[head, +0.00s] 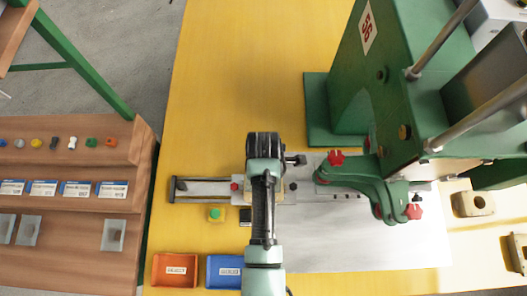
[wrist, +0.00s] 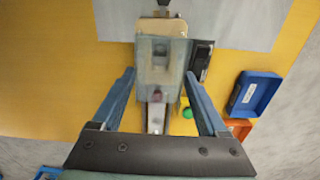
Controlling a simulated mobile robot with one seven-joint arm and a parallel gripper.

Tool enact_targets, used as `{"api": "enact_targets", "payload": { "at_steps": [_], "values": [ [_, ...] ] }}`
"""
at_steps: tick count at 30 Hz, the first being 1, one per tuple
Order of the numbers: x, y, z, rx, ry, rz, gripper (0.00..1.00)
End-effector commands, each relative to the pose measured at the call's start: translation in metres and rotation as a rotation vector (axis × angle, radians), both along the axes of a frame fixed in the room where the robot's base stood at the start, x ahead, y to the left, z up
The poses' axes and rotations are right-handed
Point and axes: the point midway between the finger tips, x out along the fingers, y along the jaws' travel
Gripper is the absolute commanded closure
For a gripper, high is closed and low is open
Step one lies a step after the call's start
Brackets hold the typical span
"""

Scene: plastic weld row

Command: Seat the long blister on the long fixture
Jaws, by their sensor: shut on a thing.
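My gripper (wrist: 159,76) is shut on the long blister (wrist: 160,65), a clear, greyish tray shape between the two blue fingers in the wrist view. The blister lies over the long fixture (wrist: 163,27), whose tan end shows past the blister's far edge. The frames do not show whether the blister touches the fixture or hangs just above it. In the head view my gripper (head: 263,160) is over the metal slide rail (head: 208,188) and hides the blister and most of the fixture.
The green press (head: 352,90) with red knobs stands to the right of my gripper. A green button (head: 215,213), an orange bin (head: 175,270) and a blue bin (head: 223,271) are nearby. More clear blisters (head: 114,235) lie on the wooden shelf (head: 75,262) at left.

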Motion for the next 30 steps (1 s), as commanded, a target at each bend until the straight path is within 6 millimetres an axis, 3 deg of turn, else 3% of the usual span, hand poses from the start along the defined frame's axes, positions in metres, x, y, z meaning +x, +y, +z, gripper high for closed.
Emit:
{"api": "enact_targets", "payload": {
  "at_steps": [21, 30],
  "values": [
    [-0.001, 0.000, -0.038, 0.000, 0.000, 0.060, 0.59],
    [-0.001, 0.000, -0.039, 0.000, 0.000, 0.060, 0.59]
  ]
}}
